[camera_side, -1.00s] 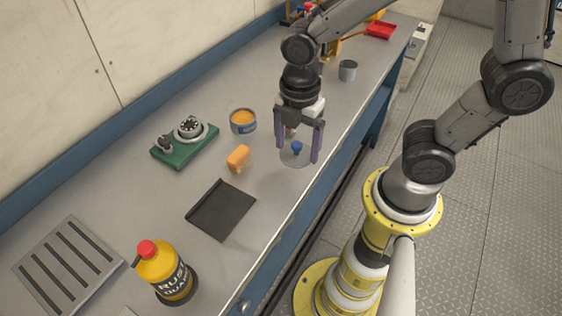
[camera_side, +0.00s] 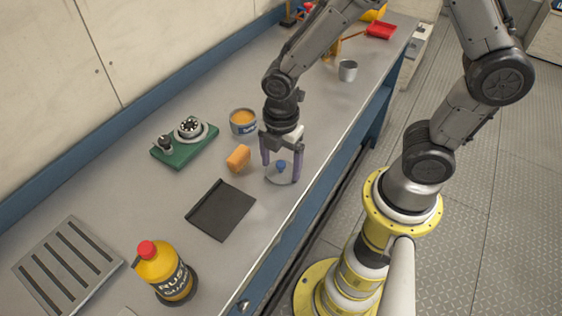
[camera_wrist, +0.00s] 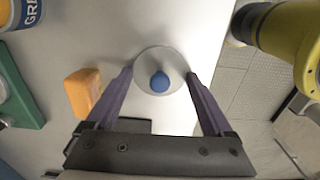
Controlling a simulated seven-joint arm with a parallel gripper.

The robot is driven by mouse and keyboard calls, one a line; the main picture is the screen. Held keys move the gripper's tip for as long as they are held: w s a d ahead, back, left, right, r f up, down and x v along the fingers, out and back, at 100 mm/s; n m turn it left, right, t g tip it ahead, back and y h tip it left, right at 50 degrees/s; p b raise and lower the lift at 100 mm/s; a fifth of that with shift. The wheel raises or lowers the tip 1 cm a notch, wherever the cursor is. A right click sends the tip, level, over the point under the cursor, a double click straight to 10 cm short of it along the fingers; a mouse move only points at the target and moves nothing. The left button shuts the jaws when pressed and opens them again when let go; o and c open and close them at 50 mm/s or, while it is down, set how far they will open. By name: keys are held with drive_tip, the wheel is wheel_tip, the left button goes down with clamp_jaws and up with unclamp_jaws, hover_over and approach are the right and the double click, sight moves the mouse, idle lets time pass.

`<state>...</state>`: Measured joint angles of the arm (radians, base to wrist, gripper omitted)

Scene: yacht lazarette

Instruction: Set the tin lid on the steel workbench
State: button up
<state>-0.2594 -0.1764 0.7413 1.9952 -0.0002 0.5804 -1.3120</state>
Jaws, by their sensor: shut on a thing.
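The tin lid (camera_side: 283,177) is a thin grey disc with a blue knob on top. My gripper (camera_side: 281,172) points down with its two purple fingers shut on opposite edges of the lid. In the wrist view the lid (camera_wrist: 171,58) lies flat between the fingertips. It is at or just above the steel workbench (camera_side: 325,112); I cannot tell whether it touches. The open tin (camera_side: 243,128), with orange contents and a blue label, stands behind and left of my gripper. In the wrist view the tin (camera_wrist: 27,12) is at the upper left.
An orange block (camera_side: 238,158) lies just left of the lid. A green-based device (camera_side: 186,153) stands left. The bench's front edge is close on the right.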

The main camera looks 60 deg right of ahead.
sight(281, 163)
drive_tip(key=o, duration=1.1)
drive_tip(key=shift+f, duration=0.15)
drive_tip(key=shift+c, duration=0.2)
wheel_tip(281, 163, up, 12)
drive_tip(key=s+d+r+m+t, duration=0.5)
drive_tip(key=s+m, duration=0.5)
drive_tip(key=m, duration=0.8)
drive_tip(key=shift+d+r+t, duration=0.3)
drive_tip(key=shift+d+r, duration=0.7)
drive_tip(key=shift+r, duration=0.45)
